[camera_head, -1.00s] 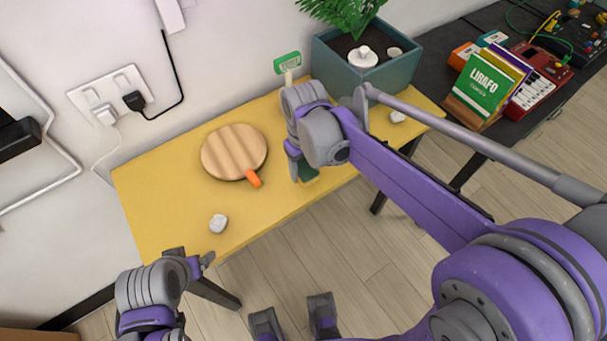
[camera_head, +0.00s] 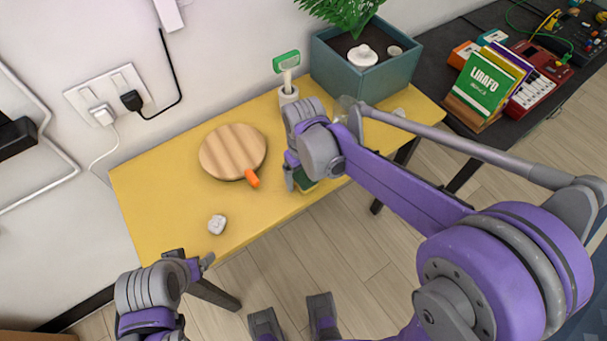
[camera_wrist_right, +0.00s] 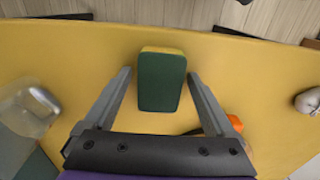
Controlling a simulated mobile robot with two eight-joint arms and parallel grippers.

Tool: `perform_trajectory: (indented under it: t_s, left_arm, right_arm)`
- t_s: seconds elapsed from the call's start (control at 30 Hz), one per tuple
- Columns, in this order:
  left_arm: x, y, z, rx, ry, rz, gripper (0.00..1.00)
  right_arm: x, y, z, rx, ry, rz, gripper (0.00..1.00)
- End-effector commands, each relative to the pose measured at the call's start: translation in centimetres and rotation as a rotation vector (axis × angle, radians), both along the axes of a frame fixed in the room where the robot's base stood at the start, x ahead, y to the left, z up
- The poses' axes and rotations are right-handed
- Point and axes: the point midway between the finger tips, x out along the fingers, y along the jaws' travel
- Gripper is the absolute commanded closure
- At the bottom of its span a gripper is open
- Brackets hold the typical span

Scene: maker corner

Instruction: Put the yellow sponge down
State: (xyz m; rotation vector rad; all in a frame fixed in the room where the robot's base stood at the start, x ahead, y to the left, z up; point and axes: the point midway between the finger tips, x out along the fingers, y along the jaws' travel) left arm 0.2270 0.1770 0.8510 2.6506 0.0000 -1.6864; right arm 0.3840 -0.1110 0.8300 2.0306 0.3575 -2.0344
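The yellow sponge (camera_wrist_right: 160,82) shows its dark green face and a thin yellow edge in the right wrist view. It appears to lie flat on the yellow table (camera_head: 150,205), near the front edge. In the head view the sponge (camera_head: 306,184) is mostly hidden behind my right gripper (camera_head: 298,180). My right gripper is open in the right wrist view (camera_wrist_right: 160,74), with one finger on each side of the sponge and narrow gaps between. My left gripper (camera_head: 192,261) is low at the left, off the table's front edge; its opening is unclear.
A round wooden board (camera_head: 232,150) and an orange object (camera_head: 252,179) lie left of the right gripper. A white lump (camera_head: 217,224) is at the front left. A green-headed brush (camera_head: 287,62) stands in a white holder (camera_head: 288,96) behind, beside a teal planter (camera_head: 368,75).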

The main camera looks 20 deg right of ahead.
Motion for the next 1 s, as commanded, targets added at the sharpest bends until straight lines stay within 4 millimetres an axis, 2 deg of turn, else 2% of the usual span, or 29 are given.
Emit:
perform_trajectory:
  t_s: [0.2, 0.33, 0.47, 0.7, 0.83, 1.0]
  left_arm:
    - [0.0, 0.0, 0.1, 0.0, 0.0, 0.0, 0.15]
    - [0.1, 0.0, 0.4, 0.0, -0.001, 0.0, 0.15]
    - [0.1, 0.0, 0.8, 0.0, -0.002, 0.0, 0.15]
    - [0.2, 0.0, 1.4, 0.0, -0.005, 0.0, 0.15]
    - [0.2, 0.0, 1.6, 0.0, -0.005, 0.0, 0.15]
    - [0.3, 0.0, 1.8, 0.0, -0.006, 0.0, 0.15]
  right_arm:
    - [0.0, 0.0, 0.1, 0.0, 0.0, 0.0, 0.11]
    - [0.0, 0.0, 1.1, 0.0, 0.0, 0.0, 0.11]
    - [0.0, 0.0, 3.4, 0.0, 0.0, 0.0, 0.11]
    - [0.0, 0.0, 8.7, 0.0, 0.0, 0.0, 0.11]
    - [0.0, 0.0, 10.8, 0.0, 0.0, 0.0, 0.11]
    - [0.0, 0.0, 12.2, 0.0, 0.0, 0.0, 0.11]
